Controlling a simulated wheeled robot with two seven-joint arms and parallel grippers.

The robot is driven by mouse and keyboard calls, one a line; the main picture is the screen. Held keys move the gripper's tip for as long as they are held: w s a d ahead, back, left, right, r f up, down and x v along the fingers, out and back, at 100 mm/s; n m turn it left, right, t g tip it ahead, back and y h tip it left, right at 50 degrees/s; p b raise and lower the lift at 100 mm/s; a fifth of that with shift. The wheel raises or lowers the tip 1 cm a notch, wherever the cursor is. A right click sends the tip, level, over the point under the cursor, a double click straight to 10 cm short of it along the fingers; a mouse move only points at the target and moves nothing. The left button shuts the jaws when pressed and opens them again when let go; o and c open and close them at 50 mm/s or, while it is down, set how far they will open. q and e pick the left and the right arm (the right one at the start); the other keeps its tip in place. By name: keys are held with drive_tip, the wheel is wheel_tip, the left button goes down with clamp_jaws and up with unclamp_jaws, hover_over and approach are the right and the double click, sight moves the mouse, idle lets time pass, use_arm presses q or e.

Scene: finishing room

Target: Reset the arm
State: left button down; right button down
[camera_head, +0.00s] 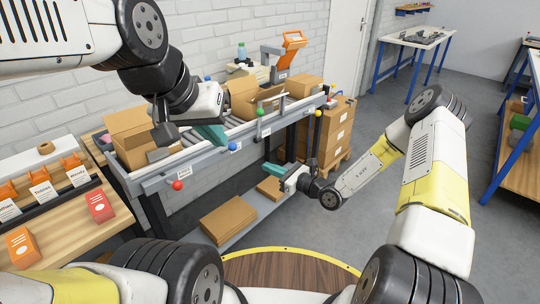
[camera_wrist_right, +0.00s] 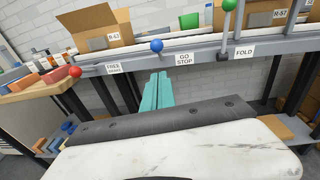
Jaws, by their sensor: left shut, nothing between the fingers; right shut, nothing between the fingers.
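My left gripper (camera_head: 212,134) has teal fingers and hangs at the conveyor bench, beside an open cardboard box on its left. It is shut and empty. My right gripper (camera_head: 274,169) is in front of the bench, below the level of its top, with its teal fingers pointing left. It is shut and holds nothing. In the right wrist view its fingers (camera_wrist_right: 157,92) lie together below the bench's front rail (camera_wrist_right: 205,51).
The rail carries red (camera_head: 178,185), blue (camera_head: 233,146) and green (camera_head: 259,112) balls. Open boxes (camera_head: 131,135) stand on the bench, with flat cardboard (camera_head: 229,219) on the shelf below. A wooden table (camera_head: 95,225) with cards is at left.

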drive_tip(key=s+d+r+n+g+h, duration=0.1)
drive_tip(key=s+r+n+g+h, duration=0.1)
drive_tip(key=s+r+n+g, duration=1.05)
drive_tip(key=s+d+r+n+t+h, duration=0.9)
drive_tip(key=s+d+r+n, duration=0.3)
drive_tip(key=s+d+r, duration=0.3)
drive_tip(key=d+r+h, duration=0.1)
drive_tip(key=d+r, duration=0.2)
drive_tip(key=d, duration=0.1)
drive_tip(key=shift+s+d, duration=0.4)
drive_tip(key=shift+n, duration=0.25)
